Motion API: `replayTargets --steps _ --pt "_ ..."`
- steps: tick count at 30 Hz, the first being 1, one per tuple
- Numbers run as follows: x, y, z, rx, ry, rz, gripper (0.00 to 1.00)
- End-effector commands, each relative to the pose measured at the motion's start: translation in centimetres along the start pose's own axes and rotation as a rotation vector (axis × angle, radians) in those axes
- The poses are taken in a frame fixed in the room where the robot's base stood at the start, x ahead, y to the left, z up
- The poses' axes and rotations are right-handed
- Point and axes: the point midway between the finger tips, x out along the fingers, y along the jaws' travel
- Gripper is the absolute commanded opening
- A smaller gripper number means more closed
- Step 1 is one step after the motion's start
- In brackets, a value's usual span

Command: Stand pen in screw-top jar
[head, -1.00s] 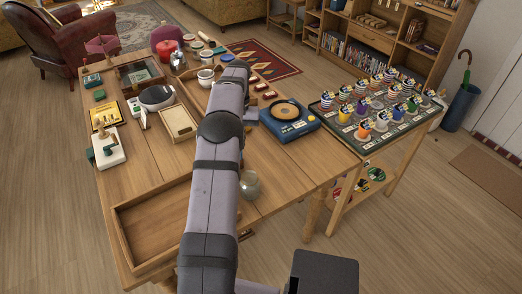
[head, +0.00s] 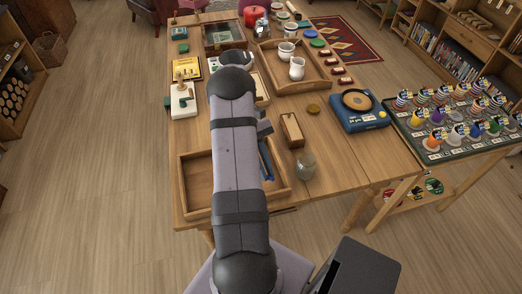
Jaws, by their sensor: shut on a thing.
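The clear glass jar (head: 306,166) stands upright on the table, to the right of the shallow wooden tray. A round brownish disc (head: 313,109), perhaps a lid, lies flat further back. Slim blue shapes (head: 267,162) show at the right side of the tray, close beside my arm; I cannot tell whether one is the pen or whether anything holds them. My arm crosses the view from the bottom and hides much of the tray. A small grey part of my arm sticks out on its right, above the tray. My fingertips are hidden behind the arm.
The wooden tray (head: 197,187) has raised walls. A small wooden box (head: 292,130) stands behind the jar. A blue record player (head: 359,122) is to the right. A tray with cups (head: 272,81) is further back. The table is clear just right of the jar.

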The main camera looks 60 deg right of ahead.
Motion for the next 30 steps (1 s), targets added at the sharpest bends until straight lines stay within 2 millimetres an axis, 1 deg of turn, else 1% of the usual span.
replayTargets --steps 1,6,10,14,18,21,26,30 --pt "0.5 0.0 1.2 -0.050 -0.032 0.048 0.00" --pt "1.8 1.6 4.8 -0.211 -0.135 0.228 0.00" --pt "2.0 3.5 7.5 -0.327 -0.216 0.380 0.00" --pt "1.6 5.8 9.8 -0.423 -0.292 0.538 0.00" --pt "0.2 8.1 11.4 -0.515 -0.369 0.715 0.00" --pt "-1.2 9.4 11.9 -0.572 -0.422 0.847 0.00" --pt "-4.3 11.0 11.7 -0.633 -0.500 1.055 0.00" --pt "-7.5 11.8 10.9 -0.643 -0.568 1.212 0.00"
